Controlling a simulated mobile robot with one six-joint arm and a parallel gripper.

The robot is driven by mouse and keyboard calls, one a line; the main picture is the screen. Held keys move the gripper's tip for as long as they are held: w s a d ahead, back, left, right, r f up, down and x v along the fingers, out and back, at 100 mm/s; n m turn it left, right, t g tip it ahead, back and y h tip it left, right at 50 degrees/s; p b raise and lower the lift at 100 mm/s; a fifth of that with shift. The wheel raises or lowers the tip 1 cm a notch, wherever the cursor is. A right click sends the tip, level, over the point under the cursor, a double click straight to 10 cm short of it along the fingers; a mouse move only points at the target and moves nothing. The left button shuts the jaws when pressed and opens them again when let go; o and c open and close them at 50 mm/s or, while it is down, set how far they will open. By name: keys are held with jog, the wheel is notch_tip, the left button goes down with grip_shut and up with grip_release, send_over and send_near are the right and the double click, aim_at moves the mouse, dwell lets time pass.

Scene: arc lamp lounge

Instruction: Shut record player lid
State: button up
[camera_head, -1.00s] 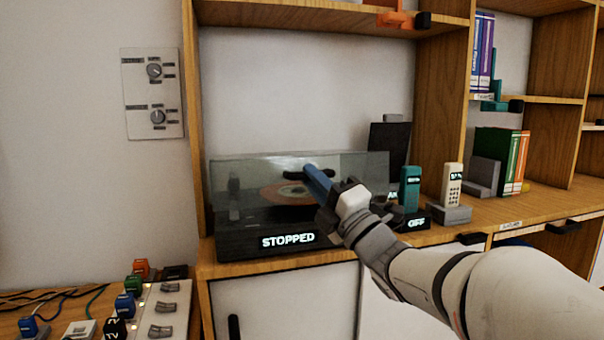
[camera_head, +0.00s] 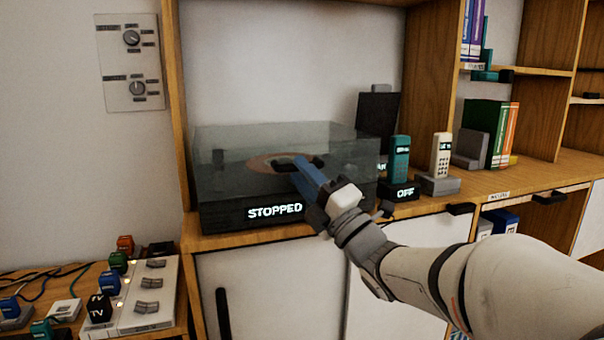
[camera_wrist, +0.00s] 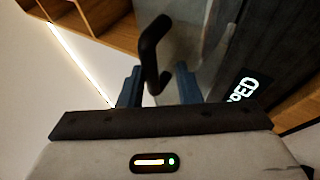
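The record player (camera_head: 225,217) sits on the wooden cabinet, its front display reading STOPPED. Its clear smoky lid (camera_head: 235,150) lies over the orange-centred record (camera_head: 262,163) and looks flat or nearly flat; I cannot tell whether its front edge touches the base. My gripper (camera_head: 302,165) is at the front of the lid, by its dark handle. In the wrist view, the black handle (camera_wrist: 152,45) reaches between the two blue fingers of my gripper (camera_wrist: 158,85), which are apart. Whether they touch it is not clear. My arm comes from the lower right.
Right of the player stand a dark panel (camera_head: 377,114), a teal phone (camera_head: 399,157) and a cream phone (camera_head: 440,155) in docks. A cabinet side wall (camera_head: 170,85) rises at left. Switches and plugs (camera_head: 148,290) lie on a low table at lower left.

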jog(key=shift+f, duration=0.2)
jog(key=p+v, duration=0.1)
jog(key=v, duration=0.6)
jog(key=shift+s+d, duration=0.25)
jog(key=shift+r, duration=0.1)
jog(key=w+d+r+m+g+h+p, duration=0.3)
jog(key=d+r+m+h+p, duration=0.55)
jog(key=m+h+p, duration=0.9)
jog(key=s+r+m+g+y+p, duration=0.1)
jog(key=s+r+m+g+p, duration=0.2)
jog(key=s+m+g+p, duration=0.3)
jog(key=s+r+m+g+p, duration=0.3)
jog(key=s+m+g+p, duration=0.2)
jog(key=s+p, duration=0.7)
jog(key=g+p, duration=0.1)
jog(key=p, duration=0.3)
jog(key=shift+a+r+m+g+y, duration=0.3)
jog(key=shift+a+r+m+y, duration=0.05)
jog(key=shift+s, duration=0.1)
